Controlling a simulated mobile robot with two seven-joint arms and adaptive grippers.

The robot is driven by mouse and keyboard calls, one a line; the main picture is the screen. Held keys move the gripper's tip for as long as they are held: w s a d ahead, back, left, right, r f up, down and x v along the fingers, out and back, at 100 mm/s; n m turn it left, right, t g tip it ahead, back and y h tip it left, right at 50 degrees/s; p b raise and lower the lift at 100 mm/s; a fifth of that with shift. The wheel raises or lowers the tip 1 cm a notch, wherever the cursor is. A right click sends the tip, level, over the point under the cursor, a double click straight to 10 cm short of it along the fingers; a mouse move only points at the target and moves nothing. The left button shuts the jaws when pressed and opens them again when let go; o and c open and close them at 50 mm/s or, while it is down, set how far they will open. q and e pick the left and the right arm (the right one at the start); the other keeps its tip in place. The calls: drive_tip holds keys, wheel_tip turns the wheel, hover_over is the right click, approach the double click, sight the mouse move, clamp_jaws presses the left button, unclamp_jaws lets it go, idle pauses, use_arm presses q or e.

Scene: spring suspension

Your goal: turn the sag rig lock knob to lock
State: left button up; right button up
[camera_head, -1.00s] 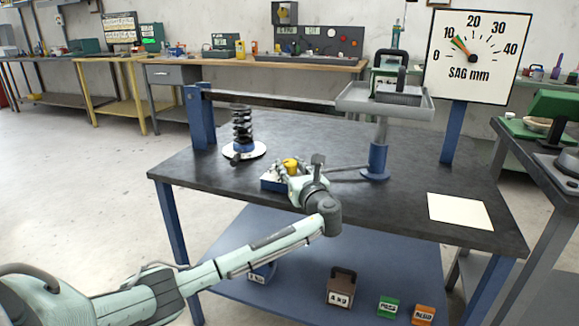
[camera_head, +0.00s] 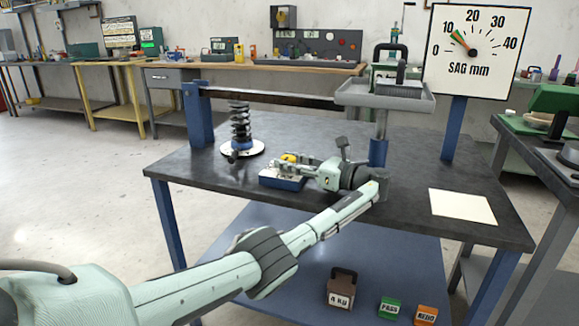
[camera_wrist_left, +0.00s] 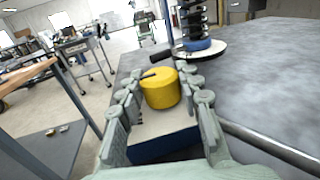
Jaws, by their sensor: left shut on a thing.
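The yellow lock knob (camera_head: 289,157) sits on a small blue box with a light top (camera_head: 283,182) on the dark bench. The knob also shows in the left wrist view (camera_wrist_left: 160,90), round, with a dark pointer pointing left in that view. My left gripper (camera_head: 284,165) reaches in from the right side of the box and is shut on the knob, one finger on each side of it. In the head view the fingers partly cover the knob. My right gripper is in neither view.
A black coil spring (camera_head: 240,125) stands on a round white plate behind the box. A grey tray (camera_head: 385,98) stands on a post at the right. The sag dial (camera_head: 473,52) has its needle near 10. A blank sheet (camera_head: 462,206) lies at the bench's right.

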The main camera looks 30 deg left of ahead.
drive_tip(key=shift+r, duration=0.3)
use_arm(q)
drive_tip(key=o, duration=1.2)
drive_tip(key=shift+a, duration=0.1)
drive_tip(key=shift+c, duration=0.2)
drive_tip(key=d, duration=1.2)
drive_tip(key=shift+w, duration=0.3)
